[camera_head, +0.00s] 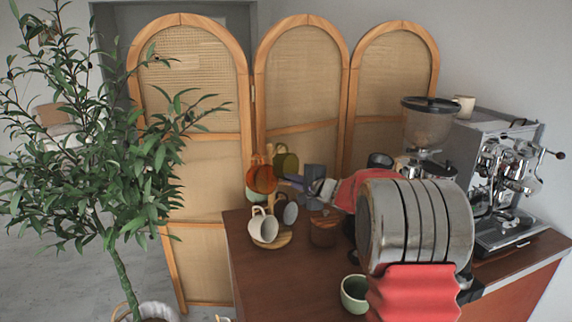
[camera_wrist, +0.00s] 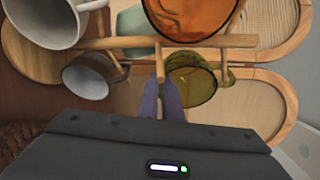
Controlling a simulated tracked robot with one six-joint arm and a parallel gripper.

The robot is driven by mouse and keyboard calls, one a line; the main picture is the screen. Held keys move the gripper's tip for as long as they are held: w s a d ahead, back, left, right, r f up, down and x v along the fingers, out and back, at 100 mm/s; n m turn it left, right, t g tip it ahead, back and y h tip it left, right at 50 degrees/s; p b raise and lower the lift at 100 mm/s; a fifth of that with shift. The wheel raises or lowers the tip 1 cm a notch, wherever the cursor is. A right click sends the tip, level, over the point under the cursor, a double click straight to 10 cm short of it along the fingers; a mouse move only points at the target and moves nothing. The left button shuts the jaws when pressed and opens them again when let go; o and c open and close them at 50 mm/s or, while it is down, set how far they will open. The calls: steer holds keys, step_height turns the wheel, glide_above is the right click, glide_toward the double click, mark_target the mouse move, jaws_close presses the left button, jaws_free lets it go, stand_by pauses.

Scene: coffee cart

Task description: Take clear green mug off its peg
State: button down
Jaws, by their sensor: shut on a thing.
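The clear green mug (camera_wrist: 193,76) is see-through olive with its handle at its right in the wrist view. In the head view it (camera_head: 287,161) is at the upper right of the mug tree, behind my gripper (camera_head: 292,179). In the wrist view my gripper (camera_wrist: 163,92) has its two purple-grey fingers close together at the mug's left rim, shut on its wall as far as I can tell. The wooden mug tree (camera_wrist: 97,44) has a peg running by the mug's rim. Whether the peg is still inside the handle is unclear.
A clear orange mug (camera_wrist: 190,14) hangs just above the green one. A green cup (camera_head: 354,294) stands on the counter. A rattan screen (camera_head: 300,80) stands behind.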

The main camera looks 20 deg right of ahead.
stand_by(0.3)
steer(key=shift+w+d+r, duration=0.6)
steer(key=shift+w+d, duration=1.4)
steer(key=shift+d, duration=0.05)
steer(key=s+d+f, duration=0.1)
steer(key=s+d, duration=0.1)
steer(key=s, duration=0.5)
steer(key=s+d+f, duration=0.1)
steer(key=s+d, duration=0.1)
steer(key=s, duration=0.6)
steer(key=shift+s+d+f, duration=0.15)
steer(key=shift+s, duration=0.1)
